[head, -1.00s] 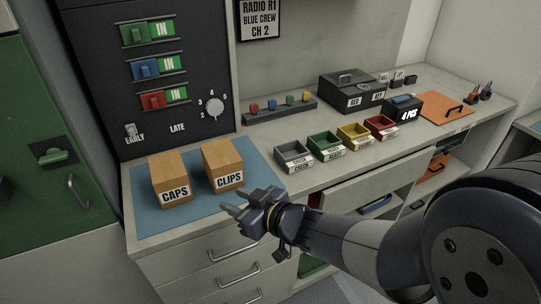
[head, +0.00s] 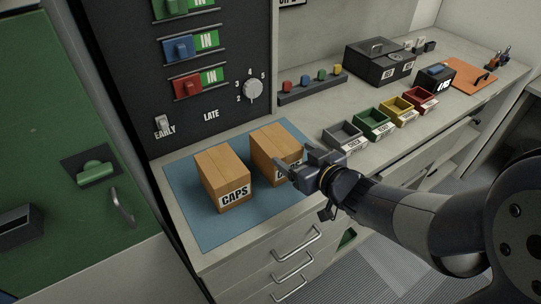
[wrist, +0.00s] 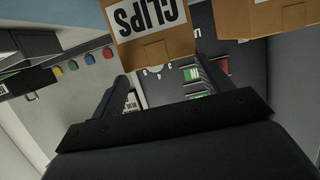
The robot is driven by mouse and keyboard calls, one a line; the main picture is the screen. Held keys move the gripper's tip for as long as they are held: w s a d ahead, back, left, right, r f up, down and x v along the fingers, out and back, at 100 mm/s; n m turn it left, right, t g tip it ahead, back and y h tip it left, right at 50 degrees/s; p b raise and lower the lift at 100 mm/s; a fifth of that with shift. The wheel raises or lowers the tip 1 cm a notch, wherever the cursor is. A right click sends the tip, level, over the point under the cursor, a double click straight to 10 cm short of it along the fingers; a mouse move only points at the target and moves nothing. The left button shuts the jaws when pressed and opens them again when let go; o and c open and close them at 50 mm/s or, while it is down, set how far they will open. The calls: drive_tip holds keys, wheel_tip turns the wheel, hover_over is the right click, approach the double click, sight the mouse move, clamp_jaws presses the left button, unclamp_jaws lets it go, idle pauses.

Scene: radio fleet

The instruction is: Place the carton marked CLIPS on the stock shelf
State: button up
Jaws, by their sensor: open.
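The CLIPS carton (head: 270,146) is a tan box standing upright on the blue mat (head: 205,234). My gripper (head: 287,170) is open in front of its label face and partly hides the label in the head view. In the wrist view the CLIPS carton (wrist: 152,50) appears upside down, just beyond the two open fingers (wrist: 165,88). Nothing is held, and I cannot tell whether a finger touches the carton. No shelf marked as the stock shelf can be made out.
The CAPS carton (head: 222,178) stands close left of the CLIPS carton on the mat. Small grey, green, yellow and red bins (head: 373,124) line the counter to the right. A black panel with switches (head: 215,75) rises behind. Drawers (head: 300,250) are below.

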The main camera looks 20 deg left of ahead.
sight(285, 150)
drive_tip(key=shift+o, duration=1.4)
drive_tip(key=shift+w+a+f, duration=0.3)
drive_tip(key=shift+w+a, duration=0.1)
drive_tip(key=shift+w, duration=0.05)
drive_tip(key=shift+o, duration=0.9)
drive_tip(key=shift+w+a+f, duration=0.1)
drive_tip(key=shift+a, duration=0.15)
drive_tip(key=x, duration=0.5)
drive_tip(key=c, duration=1)
drive_tip(key=shift+c, duration=0.7)
